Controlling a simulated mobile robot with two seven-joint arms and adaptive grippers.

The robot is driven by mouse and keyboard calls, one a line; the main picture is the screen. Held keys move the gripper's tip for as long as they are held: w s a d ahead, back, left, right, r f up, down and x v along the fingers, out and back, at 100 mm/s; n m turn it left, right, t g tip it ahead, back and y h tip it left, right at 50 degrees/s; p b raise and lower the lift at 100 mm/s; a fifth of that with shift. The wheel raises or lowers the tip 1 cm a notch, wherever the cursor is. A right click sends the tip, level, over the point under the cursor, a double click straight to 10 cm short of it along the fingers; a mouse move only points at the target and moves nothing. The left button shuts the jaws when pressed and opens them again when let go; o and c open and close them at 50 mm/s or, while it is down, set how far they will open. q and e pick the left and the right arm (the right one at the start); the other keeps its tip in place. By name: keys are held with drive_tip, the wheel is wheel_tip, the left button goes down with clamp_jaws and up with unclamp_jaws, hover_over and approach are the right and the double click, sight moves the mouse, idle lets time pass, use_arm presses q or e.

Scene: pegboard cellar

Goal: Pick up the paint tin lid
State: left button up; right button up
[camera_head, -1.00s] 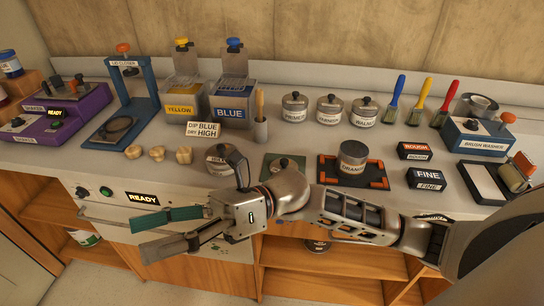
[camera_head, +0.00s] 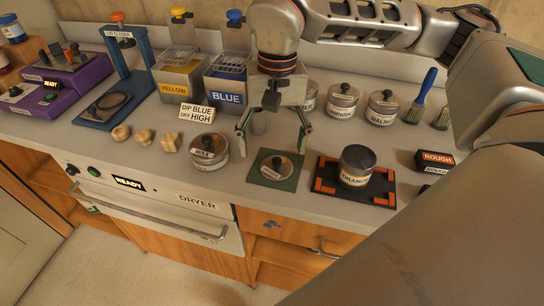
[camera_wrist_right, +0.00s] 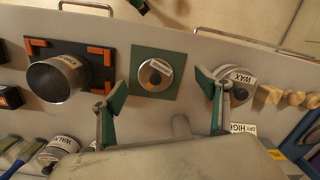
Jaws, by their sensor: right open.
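The paint tin lid (camera_head: 277,168) is a round silver disc with a dark knob and a small label. It lies flat on a green square mat (camera_head: 262,180) on the bench. It also shows in the right wrist view (camera_wrist_right: 150,79), on the green mat (camera_wrist_right: 174,55). My right gripper (camera_head: 273,147) points down above and slightly behind the lid, its two green-padded fingers spread wide and empty. In the right wrist view the fingers (camera_wrist_right: 160,90) stand either side of the lid, apart from it. My left gripper is not in view.
The ORANGE tin (camera_head: 356,168) stands in a black tray with orange corners, right of the mat. The WAX tin (camera_head: 209,150) stands to its left. VARNISH (camera_head: 342,102) and WALNUT (camera_head: 382,108) tins stand behind. The dip sign (camera_head: 197,112) is near the BLUE tank (camera_head: 228,95).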

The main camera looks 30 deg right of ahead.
sight(277, 160)
drive_tip(key=shift+w+d+r+h, duration=0.2)
drive_tip(key=shift+w+d+r, duration=0.1)
drive_tip(key=shift+d, duration=0.3)
drive_tip(key=shift+w+d+r+h, duration=0.2)
drive_tip(key=shift+w+d, duration=0.05)
drive_tip(key=shift+d, duration=0.35)
drive_tip(key=shift+a+f+b, duration=0.15)
drive_tip(key=shift+f+b, duration=0.05)
drive_tip(key=shift+f, duration=1.75)
drive_tip(key=shift+a+f+b, duration=0.15)
drive_tip(key=shift+f+b, duration=0.05)
drive_tip(key=shift+f, duration=1.7)
clamp_jaws()
